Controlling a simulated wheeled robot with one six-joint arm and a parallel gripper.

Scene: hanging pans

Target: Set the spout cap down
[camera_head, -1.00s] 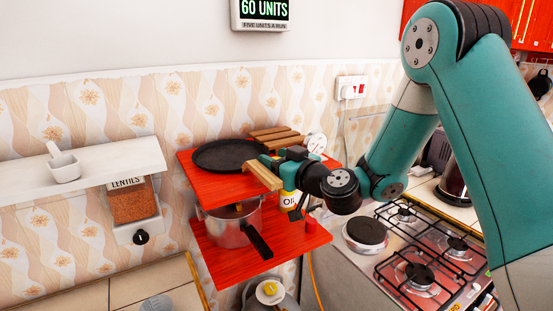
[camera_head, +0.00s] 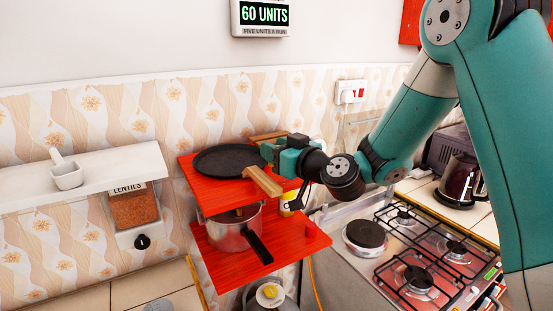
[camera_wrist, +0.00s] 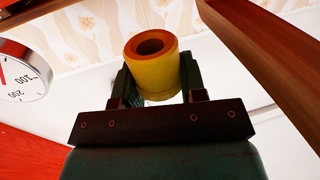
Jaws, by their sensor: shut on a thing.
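The spout cap (camera_wrist: 153,68) is a short yellow tube with an orange rim and a dark round opening. In the wrist view it sits upright between the two fingers of my gripper (camera_wrist: 158,85), which is shut on it. In the head view my gripper (camera_head: 271,153) is over the right side of the upper red shelf, just right of the dark pan (camera_head: 227,159). The cap cannot be made out there. I cannot tell whether it touches anything below.
The pan's wooden handle (camera_head: 264,181) sticks out in front of my gripper. A round white dial (camera_wrist: 20,72) is close on the left in the wrist view. A saucepan (camera_head: 233,233) stands on the lower red shelf (camera_head: 290,250). A gas hob (camera_head: 430,255) is to the right.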

